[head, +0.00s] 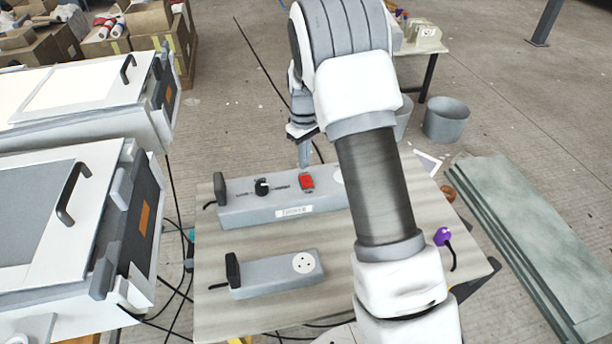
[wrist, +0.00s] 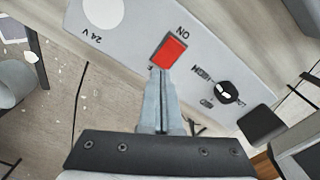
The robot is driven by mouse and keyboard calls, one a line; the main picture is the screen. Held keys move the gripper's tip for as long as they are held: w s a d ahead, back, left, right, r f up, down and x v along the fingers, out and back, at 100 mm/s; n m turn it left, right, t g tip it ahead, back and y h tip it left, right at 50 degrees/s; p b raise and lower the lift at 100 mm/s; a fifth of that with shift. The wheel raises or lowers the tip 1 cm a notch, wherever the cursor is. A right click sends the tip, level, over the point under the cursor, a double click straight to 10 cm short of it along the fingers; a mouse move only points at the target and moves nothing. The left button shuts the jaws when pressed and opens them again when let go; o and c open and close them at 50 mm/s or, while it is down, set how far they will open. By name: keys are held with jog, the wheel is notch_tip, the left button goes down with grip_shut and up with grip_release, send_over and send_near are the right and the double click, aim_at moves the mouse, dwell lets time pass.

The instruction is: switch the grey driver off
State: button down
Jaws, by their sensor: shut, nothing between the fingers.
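The grey driver (head: 250,213) is a long box on the table, with a red rocker switch (head: 306,181) and a black knob (head: 262,187) on top. In the wrist view the driver (wrist: 130,38) shows upside down, with "24 V" and "ON" printed on it. The red switch (wrist: 170,52) has "ON" at its far edge. My gripper (head: 304,166) is shut and empty, pointing down over the driver. In the wrist view its fingertips (wrist: 161,71) lie at the switch's near edge, opposite "ON". I cannot tell whether they touch it.
A smaller grey box (head: 272,276) with a round socket sits nearer on the wooden table (head: 215,315). A purple object (head: 442,236) lies at the right. White machines with black handles (head: 73,193) stand at the left. Free table shows between the two boxes.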

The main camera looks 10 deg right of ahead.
jog(key=shift+r+p, duration=1.25)
jog(key=shift+r, duration=0.85)
notch_tip(320, 180, up, 12)
jog(key=f+m+t+p, duration=0.1)
jog(key=p, duration=0.1)
send_over(305, 176)
jog(key=s, duration=0.5)
jog(key=s+r+m+t+p, duration=0.1)
jog(key=s+r+m+t, duration=0.1)
jog(key=s+r, duration=0.65)
jog(key=s+r+m+t+p, duration=0.1)
jog(key=s+r, duration=0.3)
jog(key=s, duration=0.5)
jog(key=s+r+m+t+p, duration=0.1)
jog(key=s+r+m+p, duration=0.1)
jog(key=s+r, duration=0.3)
jog(key=s, duration=0.3)
jog(key=shift+s+t+p, duration=0.3)
jog(key=shift+s+p, duration=0.05)
jog(key=shift+p, duration=0.05)
